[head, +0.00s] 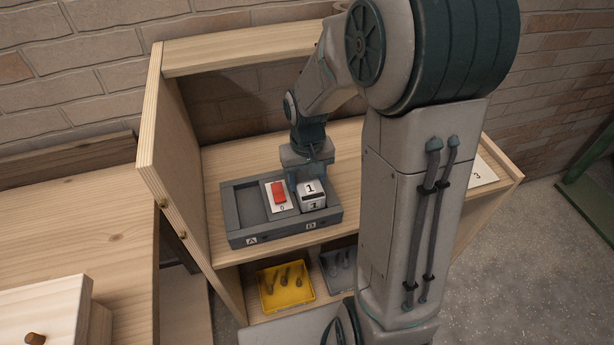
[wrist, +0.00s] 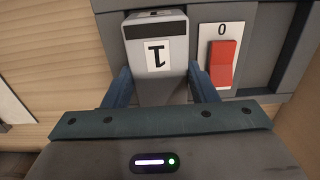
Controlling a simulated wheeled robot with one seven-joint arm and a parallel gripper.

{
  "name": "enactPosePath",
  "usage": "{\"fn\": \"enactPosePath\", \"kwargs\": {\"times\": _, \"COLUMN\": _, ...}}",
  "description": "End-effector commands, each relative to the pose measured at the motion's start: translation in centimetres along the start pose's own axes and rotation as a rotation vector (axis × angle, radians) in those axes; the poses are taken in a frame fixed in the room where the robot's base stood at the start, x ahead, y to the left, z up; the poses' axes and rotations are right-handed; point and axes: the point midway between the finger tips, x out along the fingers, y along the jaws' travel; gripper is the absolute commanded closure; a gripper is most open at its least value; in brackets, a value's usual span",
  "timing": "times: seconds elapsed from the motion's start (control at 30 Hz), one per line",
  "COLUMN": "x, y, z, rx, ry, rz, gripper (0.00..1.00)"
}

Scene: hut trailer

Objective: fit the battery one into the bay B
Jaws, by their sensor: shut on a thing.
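The battery one (head: 312,196) is a light grey block with a dark band and a white label marked 1. It stands at bay B (head: 322,222), the right end of the dark grey box, with its upper part above the rim. I cannot tell how deep its base sits. My gripper (head: 305,178) is shut on the battery from behind. In the wrist view the two blue fingers of my gripper (wrist: 161,88) flank the battery (wrist: 157,57). Bay A (head: 241,208) at the left end looks empty.
A red switch (head: 279,193) on a white plate marked 0 sits between the bays, close to the battery. The wooden shelf (head: 222,160) has a tall left side panel. Below are a yellow tray (head: 266,302) and a grey tray (head: 328,270) with small items.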

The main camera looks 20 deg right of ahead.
Motion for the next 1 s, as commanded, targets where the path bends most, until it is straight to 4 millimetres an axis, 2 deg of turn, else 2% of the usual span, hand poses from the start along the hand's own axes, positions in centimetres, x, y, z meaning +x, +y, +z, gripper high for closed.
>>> {"fn": "enactPosePath", "kwargs": {"times": 0.63, "x": 1.7, "y": 0.0, "z": 0.0, "rx": 0.000, "ry": 0.000, "rz": 0.000, "gripper": 0.84}}
{"fn": "enactPosePath", "kwargs": {"times": 0.67, "x": 1.6, "y": 0.0, "z": 0.0, "rx": 0.000, "ry": 0.001, "rz": 0.000, "gripper": 0.42}}
{"fn": "enactPosePath", "kwargs": {"times": 0.73, "x": 1.6, "y": 0.0, "z": 0.0, "rx": 0.000, "ry": 0.000, "rz": 0.000, "gripper": 0.23}}
{"fn": "enactPosePath", "kwargs": {"times": 1.0, "x": 1.6, "y": -0.3, "z": 0.0, "rx": -0.004, "ry": 0.001, "rz": -0.002, "gripper": 0.22}}
